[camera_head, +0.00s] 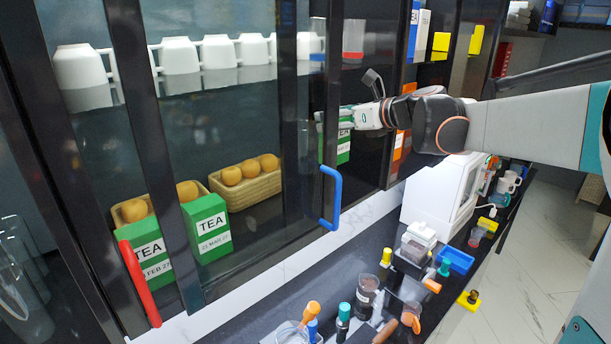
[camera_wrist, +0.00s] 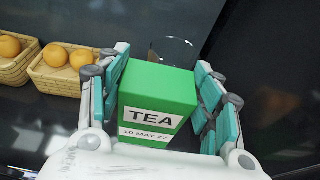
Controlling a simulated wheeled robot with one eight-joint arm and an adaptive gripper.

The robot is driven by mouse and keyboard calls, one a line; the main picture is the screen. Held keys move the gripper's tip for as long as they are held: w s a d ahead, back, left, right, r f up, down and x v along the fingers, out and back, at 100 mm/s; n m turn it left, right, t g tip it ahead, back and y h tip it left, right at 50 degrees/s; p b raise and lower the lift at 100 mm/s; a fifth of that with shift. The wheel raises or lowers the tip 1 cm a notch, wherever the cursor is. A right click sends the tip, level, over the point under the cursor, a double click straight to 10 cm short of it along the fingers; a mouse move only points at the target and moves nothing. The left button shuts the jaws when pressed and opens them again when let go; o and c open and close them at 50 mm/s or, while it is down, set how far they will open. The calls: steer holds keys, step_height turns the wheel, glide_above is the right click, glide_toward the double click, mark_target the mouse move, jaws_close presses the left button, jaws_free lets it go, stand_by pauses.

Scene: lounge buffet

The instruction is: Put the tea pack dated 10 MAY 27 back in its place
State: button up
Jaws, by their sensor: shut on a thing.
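The green tea pack (camera_wrist: 157,95) with a white label reading TEA and 10 MAY 27 is between my fingers in the wrist view. My gripper (camera_wrist: 160,88) is shut on its two sides. In the head view the same pack (camera_head: 344,150) shows partly, just below my gripper (camera_head: 340,118), inside the cabinet opening right of the blue handle. I cannot tell whether its base touches the shelf. Two other green tea packs stand behind the glass at left: one reads FEB 27 (camera_head: 146,262), its day partly hidden, and one reads 21 MAR (camera_head: 207,228).
Baskets of oranges (camera_head: 247,185) stand beside the other packs. A blue door handle (camera_head: 331,198) and a red one (camera_head: 140,284) stick out in front. A clear glass (camera_wrist: 172,52) is behind the held pack. The counter below is crowded, with a white machine (camera_head: 440,197).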

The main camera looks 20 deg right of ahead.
mark_target(341, 152)
step_height(341, 152, down, 9)
steer(key=shift+f+p, duration=0.1)
steer(key=shift+p, duration=0.25)
steer(key=shift+s, duration=0.1)
steer(key=shift+f, duration=0.15)
steer(key=o, duration=1.4)
steer(key=shift+d+r, duration=0.1)
steer(key=shift+r, duration=0.15)
steer(key=p+v, duration=0.2)
steer(key=v, duration=1)
steer(key=shift+f, duration=0.1)
